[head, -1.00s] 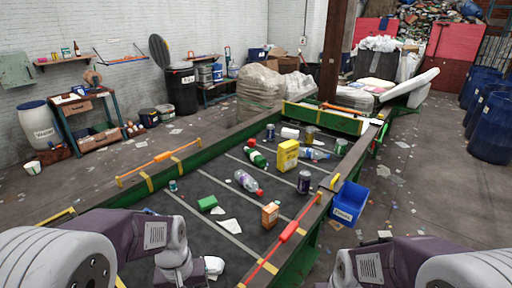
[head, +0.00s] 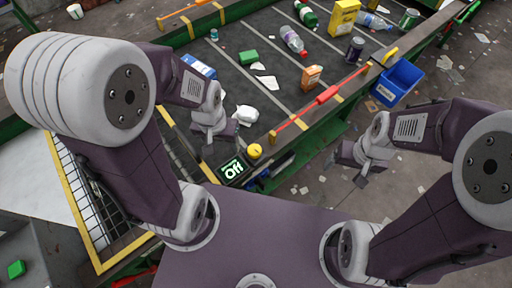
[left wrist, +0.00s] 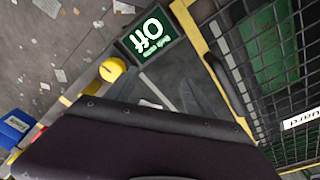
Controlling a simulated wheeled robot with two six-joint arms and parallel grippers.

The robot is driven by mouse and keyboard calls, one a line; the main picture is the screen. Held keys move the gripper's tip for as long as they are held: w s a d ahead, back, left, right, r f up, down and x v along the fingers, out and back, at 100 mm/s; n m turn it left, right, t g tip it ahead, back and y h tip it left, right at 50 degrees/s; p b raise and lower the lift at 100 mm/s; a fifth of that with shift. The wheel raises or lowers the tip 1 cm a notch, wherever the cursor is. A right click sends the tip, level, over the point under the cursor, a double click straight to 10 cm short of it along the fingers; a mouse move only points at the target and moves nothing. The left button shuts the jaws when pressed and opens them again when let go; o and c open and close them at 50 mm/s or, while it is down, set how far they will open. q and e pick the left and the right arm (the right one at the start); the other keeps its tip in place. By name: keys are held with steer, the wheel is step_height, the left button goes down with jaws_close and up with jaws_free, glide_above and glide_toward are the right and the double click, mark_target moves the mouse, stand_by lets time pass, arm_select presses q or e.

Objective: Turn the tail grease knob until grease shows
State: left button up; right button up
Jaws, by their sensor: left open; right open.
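A round yellow knob (head: 254,150) sits at the near end of the belt frame, beside a small display (head: 233,169) reading "Off". The knob (left wrist: 112,69) and display (left wrist: 150,32) also show in the left wrist view. Another yellow part (head: 390,55) is on the right rail; I cannot tell which is the grease knob. No grease is visible. My left gripper (head: 215,138) is open and empty, just left of the near knob and apart from it. My right gripper (head: 350,168) is open and empty, right of the belt frame.
The dark belt (head: 270,85) carries bottles, cans and boxes. A red pull bar (head: 326,95) runs along the right rail, with a blue bin (head: 398,82) outside it. A yellow-edged mesh guard (head: 85,190) is at left. The floor at right has scattered paper.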

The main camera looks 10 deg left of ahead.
arm_select(q)
step_height(320, 180, up, 4)
steer(key=n+g+p, duration=0.2)
steer(key=g, duration=0.4)
glide_above(255, 149)
steer(key=w, duration=0.4)
steer(key=shift+h, duration=0.4)
steer(key=x, duration=0.5)
steer(key=a+p+x, duration=0.1)
steer(key=x, duration=0.2)
steer(key=shift+s+f, duration=0.1)
steer(key=shift+f, duration=0.2)
steer(key=shift+s+f+t, duration=0.15)
steer(key=shift+f+t, duration=0.15)
steer(key=shift+f, duration=0.05)
